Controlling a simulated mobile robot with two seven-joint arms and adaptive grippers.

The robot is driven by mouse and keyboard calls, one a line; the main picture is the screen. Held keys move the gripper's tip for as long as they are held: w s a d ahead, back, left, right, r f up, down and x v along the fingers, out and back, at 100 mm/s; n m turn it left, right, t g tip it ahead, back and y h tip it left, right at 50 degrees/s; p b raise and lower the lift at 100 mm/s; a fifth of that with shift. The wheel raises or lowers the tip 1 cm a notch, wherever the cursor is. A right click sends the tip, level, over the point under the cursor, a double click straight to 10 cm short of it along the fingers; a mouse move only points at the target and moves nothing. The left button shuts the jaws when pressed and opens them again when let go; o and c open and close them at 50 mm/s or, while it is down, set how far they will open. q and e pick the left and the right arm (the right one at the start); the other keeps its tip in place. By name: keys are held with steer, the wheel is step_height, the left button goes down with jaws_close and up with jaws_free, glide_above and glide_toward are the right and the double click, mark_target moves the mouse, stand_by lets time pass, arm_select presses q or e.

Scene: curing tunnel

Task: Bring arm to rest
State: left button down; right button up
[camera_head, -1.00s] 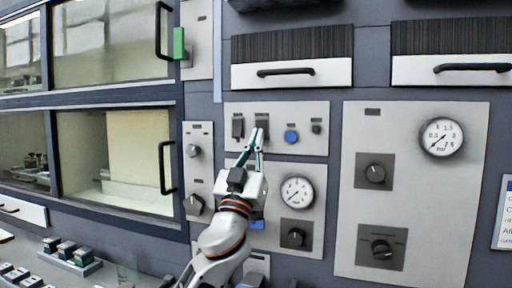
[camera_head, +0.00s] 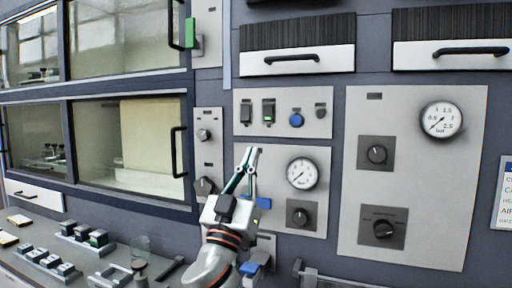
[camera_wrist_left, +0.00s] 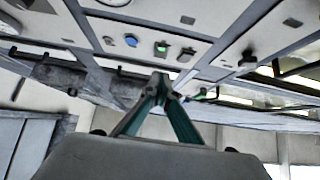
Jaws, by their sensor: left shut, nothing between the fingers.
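My left gripper (camera_head: 251,152) is in front of the panel wall, pointing up, with its fingers together and nothing between them. Its tips are below the switch panel (camera_head: 287,130) and to the left of the lower gauge (camera_head: 302,173). In the left wrist view the closed fingers (camera_wrist_left: 160,80) point toward the panels. A rocker switch (camera_head: 268,112) with a green light sits above the gripper, clear of it; it also shows in the left wrist view (camera_wrist_left: 161,48). My right gripper is not in view.
A dark switch (camera_head: 246,111) and a blue button (camera_head: 296,120) flank the lit switch. A large gauge (camera_head: 441,119) is at right. Glazed chamber doors (camera_head: 130,145) with black handles are at left. A bench below holds small blocks (camera_head: 85,235) and a glass beaker (camera_head: 141,247).

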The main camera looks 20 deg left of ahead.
arm_select(q)
steer(key=shift+s+f, duration=0.35)
steer(key=shift+f, duration=0.15)
steer(key=shift+f, duration=0.1)
